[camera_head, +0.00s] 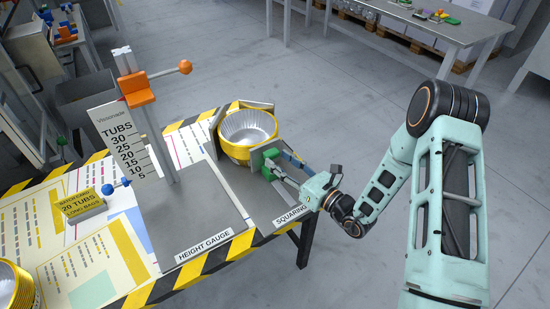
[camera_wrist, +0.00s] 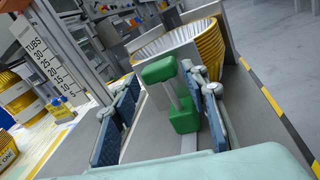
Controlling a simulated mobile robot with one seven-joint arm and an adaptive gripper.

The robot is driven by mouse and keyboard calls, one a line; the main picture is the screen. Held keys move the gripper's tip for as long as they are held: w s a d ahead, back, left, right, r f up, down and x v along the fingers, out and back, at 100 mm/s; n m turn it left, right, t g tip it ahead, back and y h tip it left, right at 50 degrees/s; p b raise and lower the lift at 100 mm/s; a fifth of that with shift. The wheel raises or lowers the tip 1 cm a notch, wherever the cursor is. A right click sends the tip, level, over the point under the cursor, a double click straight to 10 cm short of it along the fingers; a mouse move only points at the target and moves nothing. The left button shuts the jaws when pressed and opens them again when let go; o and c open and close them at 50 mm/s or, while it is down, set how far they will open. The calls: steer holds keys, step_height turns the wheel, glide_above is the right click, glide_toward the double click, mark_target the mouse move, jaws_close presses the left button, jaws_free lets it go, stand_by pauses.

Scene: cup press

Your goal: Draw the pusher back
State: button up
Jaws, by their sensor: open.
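The pusher has a green handle (camera_head: 268,160) at the squaring station in the head view. In the wrist view its green handle (camera_wrist: 184,119) stands in front of an upright grey plate, close against the tub stack; I cannot tell whether they touch. My gripper (camera_head: 281,165) is at the handle, reaching in from the right. In the wrist view my gripper (camera_wrist: 169,98) is open, with one blue-padded finger on each side of the handle. The right finger is close to the handle, and the left finger is clearly apart from it.
A stack of yellow tubs with silvery insides (camera_head: 234,148) sits between grey plates beyond the pusher. The height gauge (camera_head: 122,140) with its orange slider stands to the left. Open floor is on the right.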

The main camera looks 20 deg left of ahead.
steer(key=shift+x, duration=1.35)
steer(key=shift+c, duration=0.6)
jaws_close()
